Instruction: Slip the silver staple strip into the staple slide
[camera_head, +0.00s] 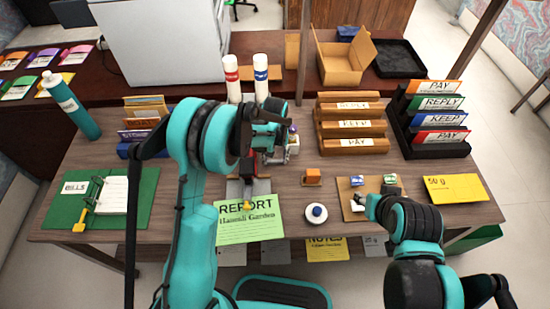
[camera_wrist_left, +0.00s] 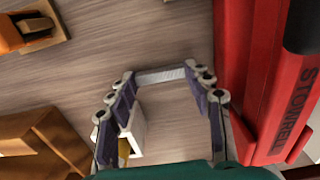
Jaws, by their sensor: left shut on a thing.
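My left gripper (camera_head: 280,145) is beside the red and black stapler (camera_head: 247,170), at the back middle of the desk. In the left wrist view its fingers (camera_wrist_left: 162,85) are shut on the silver staple strip (camera_wrist_left: 160,75), which spans crosswise between the fingertips. The stapler's red side (camera_wrist_left: 268,75) with dark lettering runs close along the right of the fingers there. I cannot make out the staple slide's opening or the strip in the head view. My right gripper (camera_head: 362,201) is low over a small wooden board at the right; its fingers are too small to judge.
A green REPORT sheet (camera_head: 248,222) lies in front of the stapler. An orange block (camera_head: 313,174) on a wooden base and a round white and blue item (camera_head: 316,213) are to the right. Wooden letter trays (camera_head: 351,140) stand behind. A white box (camera_wrist_left: 133,132) is below the left fingers.

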